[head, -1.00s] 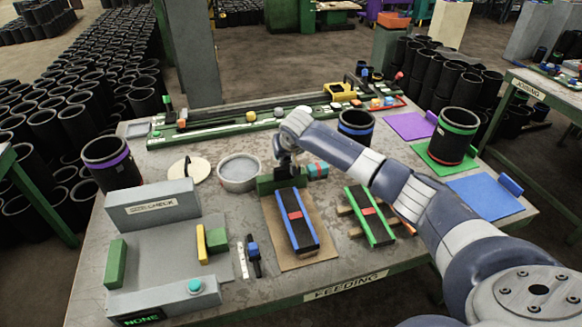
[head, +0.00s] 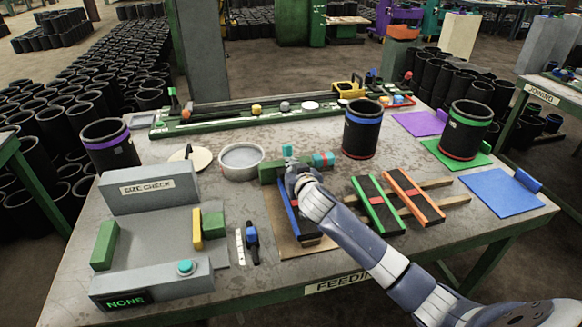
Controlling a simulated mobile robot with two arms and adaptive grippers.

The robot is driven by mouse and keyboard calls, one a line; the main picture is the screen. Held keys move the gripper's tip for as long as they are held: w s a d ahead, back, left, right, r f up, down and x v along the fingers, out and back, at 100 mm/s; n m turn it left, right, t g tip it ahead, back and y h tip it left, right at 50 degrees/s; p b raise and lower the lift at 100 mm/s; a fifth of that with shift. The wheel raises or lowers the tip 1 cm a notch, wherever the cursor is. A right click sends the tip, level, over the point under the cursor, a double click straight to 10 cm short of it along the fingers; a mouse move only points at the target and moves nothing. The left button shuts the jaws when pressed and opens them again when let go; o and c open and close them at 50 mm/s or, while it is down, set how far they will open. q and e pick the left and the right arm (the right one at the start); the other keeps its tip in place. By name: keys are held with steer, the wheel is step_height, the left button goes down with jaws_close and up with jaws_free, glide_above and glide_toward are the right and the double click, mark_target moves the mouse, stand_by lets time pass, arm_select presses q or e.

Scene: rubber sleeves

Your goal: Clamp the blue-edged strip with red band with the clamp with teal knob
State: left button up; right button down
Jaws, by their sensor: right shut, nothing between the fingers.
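The blue-edged strip (head: 285,205) lies on a brown board (head: 284,246) near the table's middle. My right arm covers much of it, including where its red band showed earlier. A small teal knob (head: 287,150) stands at the strip's far end, by a green block (head: 268,173). The clamp body below the knob is mostly hidden, so I cannot tell how it sits on the strip. My right gripper (head: 293,178) is shut and empty, over the strip's far part just in front of the knob. My left gripper is not in view.
A green-edged strip (head: 378,206) and an orange-edged strip (head: 413,199) rest on wooden bars to the right. A blue-banded sleeve (head: 362,132) stands behind.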

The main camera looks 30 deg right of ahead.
steer(key=shift+s+f, duration=0.15)
steer(key=shift+f, duration=0.1)
steer(key=shift+s+a+f, duration=0.1)
steer(key=shift+s+f, duration=0.1)
steer(key=shift+f, duration=0.25)
steer(key=shift+s+f, duration=0.1)
